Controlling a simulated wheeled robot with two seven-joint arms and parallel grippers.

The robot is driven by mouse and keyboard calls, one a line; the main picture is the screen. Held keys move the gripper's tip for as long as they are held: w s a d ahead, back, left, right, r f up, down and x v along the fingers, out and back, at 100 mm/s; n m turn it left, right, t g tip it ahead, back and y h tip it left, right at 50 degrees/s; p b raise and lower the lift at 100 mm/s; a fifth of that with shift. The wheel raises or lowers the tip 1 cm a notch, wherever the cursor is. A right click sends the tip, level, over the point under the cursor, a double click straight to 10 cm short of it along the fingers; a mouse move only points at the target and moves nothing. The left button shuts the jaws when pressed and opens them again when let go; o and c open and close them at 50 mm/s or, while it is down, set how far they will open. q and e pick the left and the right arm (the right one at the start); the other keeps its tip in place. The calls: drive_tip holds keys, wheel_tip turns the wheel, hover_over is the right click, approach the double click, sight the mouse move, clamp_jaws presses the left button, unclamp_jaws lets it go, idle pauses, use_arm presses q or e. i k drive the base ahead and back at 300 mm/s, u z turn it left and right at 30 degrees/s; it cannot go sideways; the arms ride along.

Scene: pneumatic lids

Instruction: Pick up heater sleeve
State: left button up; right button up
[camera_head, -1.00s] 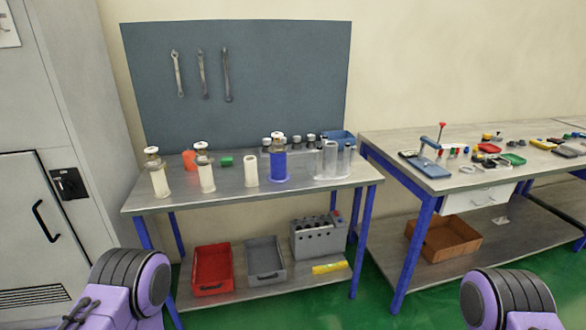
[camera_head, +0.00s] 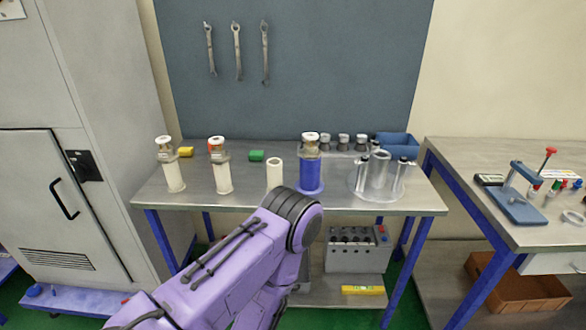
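On the steel bench top, a plain off-white open-topped sleeve (camera_head: 275,173) stands upright, its lower end close behind my arm in the picture. Right of it, a blue sleeve (camera_head: 310,175) stands upright around a part with a white cap, on a blue base. Two white cylinders with metal necks and caps (camera_head: 221,172) (camera_head: 173,172) stand to the left. I cannot tell for sure which sleeve is the heater sleeve. My purple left arm rises from the bottom and bends in front of the bench; its gripper is not visible. My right gripper is out of view.
A clear stand with tubes (camera_head: 378,177) is at the bench's right, with a blue bin (camera_head: 397,143) behind. A grey cabinet (camera_head: 95,130) stands left; a second bench (camera_head: 470,160) stands right.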

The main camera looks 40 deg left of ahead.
sight(275, 176)
drive_tip(key=u, duration=0.5)
drive_tip(key=i, duration=0.8)
drive_tip(key=u, duration=0.65)
